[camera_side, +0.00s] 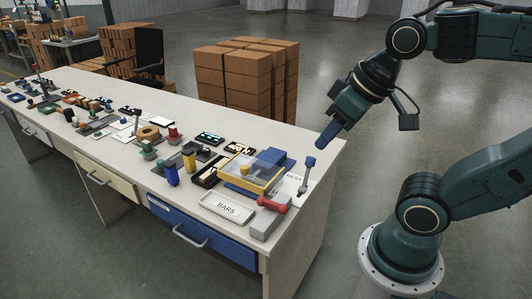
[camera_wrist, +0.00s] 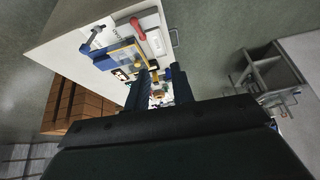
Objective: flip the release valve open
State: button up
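A red handle (camera_side: 272,203) sits on a grey block (camera_side: 268,224) at the near right corner of the table. It also shows in the wrist view (camera_wrist: 138,29). A grey lever with a blue knob (camera_side: 309,162) stands upright near the table's right edge; it also shows in the wrist view (camera_wrist: 97,31). No label shows which one is the release valve. My gripper (camera_side: 326,137) hangs in the air above and beyond the right edge, apart from both. In the wrist view my gripper (camera_wrist: 162,76) has its two fingers apart, with nothing held between them.
A yellow-framed box with a clear top (camera_side: 250,172) and a white BARS tray (camera_side: 228,208) stand left of the red handle. Several small fixtures crowd the table (camera_side: 318,150) further left. Stacked cartons (camera_side: 247,80) stand behind it. Air around my gripper is clear.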

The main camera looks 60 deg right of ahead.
jog(key=shift+w+d+f+m, duration=0.1)
jog(key=shift+w+m, duration=0.2)
jog(key=shift+w, duration=0.1)
jog(key=c, duration=0.3)
jog(key=w+m, duration=0.1)
jog(key=w, duration=0.1)
jog(key=w+d+f+m+g, duration=0.1)
jog(key=m, duration=0.1)
jog(key=w+d+m, duration=0.1)
jog(key=w, duration=0.1)
jog(key=shift+w+d+f+g, duration=0.2)
jog(key=shift+w+f+g, duration=0.1)
jog(key=shift+f, duration=0.05)
grip_shut()
jog(key=w+d+f+m+y, duration=0.1)
jog(key=w+d+f+m, duration=0.2)
jog(key=d+f+m, duration=0.2)
jog(key=w+d+f+m+g+y, duration=0.1)
jog(key=w+d+f+m, duration=0.2)
jog(key=d+f+m, duration=0.2)
jog(key=w+d+f+m+g+y, duration=0.1)
jog(key=w+d+f+m+y, duration=0.1)
jog(key=d+f+m, duration=0.4)
notch_tip(320, 180, down, 4)
jog(key=shift+w+r+m, duration=0.15)
jog(key=shift+w+m, duration=0.15)
jog(key=shift+w, duration=0.55)
